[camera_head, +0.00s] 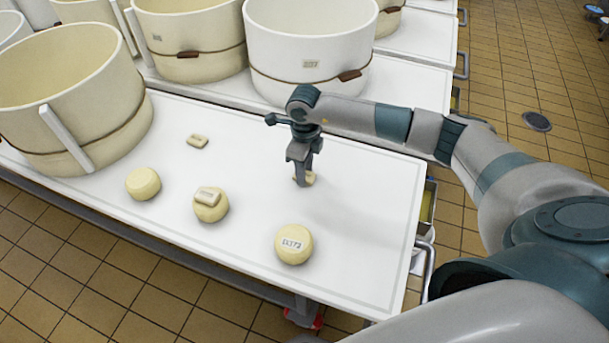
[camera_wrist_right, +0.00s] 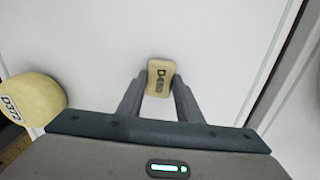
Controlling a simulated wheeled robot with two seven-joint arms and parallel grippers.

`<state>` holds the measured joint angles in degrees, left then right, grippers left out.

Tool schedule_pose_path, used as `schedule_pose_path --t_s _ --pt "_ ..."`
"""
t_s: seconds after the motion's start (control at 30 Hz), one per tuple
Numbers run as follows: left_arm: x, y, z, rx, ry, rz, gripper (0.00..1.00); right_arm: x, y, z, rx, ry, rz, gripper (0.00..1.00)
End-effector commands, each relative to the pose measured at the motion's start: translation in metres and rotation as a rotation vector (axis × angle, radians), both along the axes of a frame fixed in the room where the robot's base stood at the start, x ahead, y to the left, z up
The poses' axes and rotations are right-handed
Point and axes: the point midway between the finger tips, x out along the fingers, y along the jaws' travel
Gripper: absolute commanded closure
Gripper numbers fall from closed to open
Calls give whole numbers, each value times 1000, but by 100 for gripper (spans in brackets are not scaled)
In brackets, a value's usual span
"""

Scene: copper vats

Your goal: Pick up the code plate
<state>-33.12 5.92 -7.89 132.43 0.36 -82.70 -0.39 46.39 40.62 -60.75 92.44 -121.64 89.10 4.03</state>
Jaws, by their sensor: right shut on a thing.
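The code plate (camera_wrist_right: 160,78) is a small cream block with dark "D4" lettering, partly read, in the right wrist view. My right gripper (camera_wrist_right: 158,98) is shut on it, one finger at each side. In the head view the right gripper (camera_head: 302,178) points down at the table, and the plate (camera_head: 309,178) shows only in part at its fingertips. I cannot tell whether the plate touches the table top. Another similar small plate (camera_head: 198,141) lies on the table further left. My left gripper is not in view.
On the white table (camera_head: 370,215) stand several pale cheese rounds: one marked D372 (camera_head: 294,244), one with a plate on top (camera_head: 211,208), and a plain one (camera_head: 143,183). A large vat-like mould (camera_head: 70,90) stands at the left. More large moulds (camera_head: 312,45) stand behind.

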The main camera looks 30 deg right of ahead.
Motion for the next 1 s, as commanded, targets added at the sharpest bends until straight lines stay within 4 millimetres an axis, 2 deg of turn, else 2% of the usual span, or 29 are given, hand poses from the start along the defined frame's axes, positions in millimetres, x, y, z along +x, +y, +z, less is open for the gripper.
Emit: schedule_pose_path --t_s 0.33,0.47,0.6,1.0 --pt "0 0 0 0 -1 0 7 1 0 8 1 -2 1 90" --pt "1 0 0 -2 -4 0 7 1 -1 21 -1 -3 1 90" --pt "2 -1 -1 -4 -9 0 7 1 0 45 0 -5 1 90" --pt "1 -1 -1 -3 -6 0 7 -70 -11 83 -2 -1 3 90"
